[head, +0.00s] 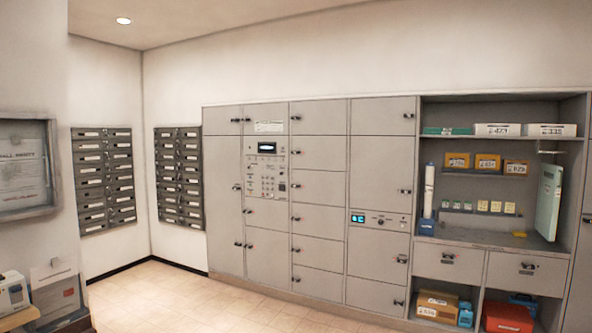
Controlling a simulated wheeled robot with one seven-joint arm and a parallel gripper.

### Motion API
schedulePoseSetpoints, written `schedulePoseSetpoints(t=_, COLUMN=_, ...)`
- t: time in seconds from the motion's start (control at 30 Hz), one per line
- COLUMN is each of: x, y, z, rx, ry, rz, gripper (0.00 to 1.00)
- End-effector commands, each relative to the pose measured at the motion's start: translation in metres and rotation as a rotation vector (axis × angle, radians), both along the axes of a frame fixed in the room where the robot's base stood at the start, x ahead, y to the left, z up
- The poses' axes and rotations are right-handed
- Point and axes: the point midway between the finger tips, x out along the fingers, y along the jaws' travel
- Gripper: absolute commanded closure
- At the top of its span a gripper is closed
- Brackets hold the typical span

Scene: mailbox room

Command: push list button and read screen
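A grey parcel locker wall (320,234) stands along the far wall. Its control panel (266,165) has a small dark screen (267,147) with a faint pale-blue display, too small to read. Below the screen is a keypad (268,185) with several small buttons; I cannot tell which one is the list button. A second, narrow panel to the right has a lit cyan display (358,219) with small marks that I cannot read for certain. My gripper is not in view.
Open shelves (500,137) with boxes and drawers stand at the right. Dark mailbox racks (103,178) hang at the left corner. A counter edge with a white device (13,293) is at the lower left. The tiled floor (190,300) before the lockers is clear.

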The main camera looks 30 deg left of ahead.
Motion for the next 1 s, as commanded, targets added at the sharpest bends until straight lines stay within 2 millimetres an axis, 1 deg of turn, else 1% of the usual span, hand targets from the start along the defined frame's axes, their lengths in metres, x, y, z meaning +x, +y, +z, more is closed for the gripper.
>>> schedulePoseSetpoints(t=0.13, x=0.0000, y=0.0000, z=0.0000, rx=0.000, ry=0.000, rz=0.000, gripper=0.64)
schedulePoseSetpoints(t=0.17, x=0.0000, y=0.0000, z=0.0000, rx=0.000, ry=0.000, rz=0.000, gripper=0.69)
schedulePoseSetpoints(t=0.2, x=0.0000, y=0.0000, z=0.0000, rx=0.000, ry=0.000, rz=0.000, gripper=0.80)
schedulePoseSetpoints(t=0.27, x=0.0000, y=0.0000, z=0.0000, rx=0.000, ry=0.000, rz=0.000, gripper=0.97)
schedulePoseSetpoints(t=0.3, x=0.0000, y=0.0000, z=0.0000, rx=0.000, ry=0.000, rz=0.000, gripper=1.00)
schedulePoseSetpoints(t=1.0, x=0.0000, y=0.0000, z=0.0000, rx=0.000, ry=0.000, rz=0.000, gripper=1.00)
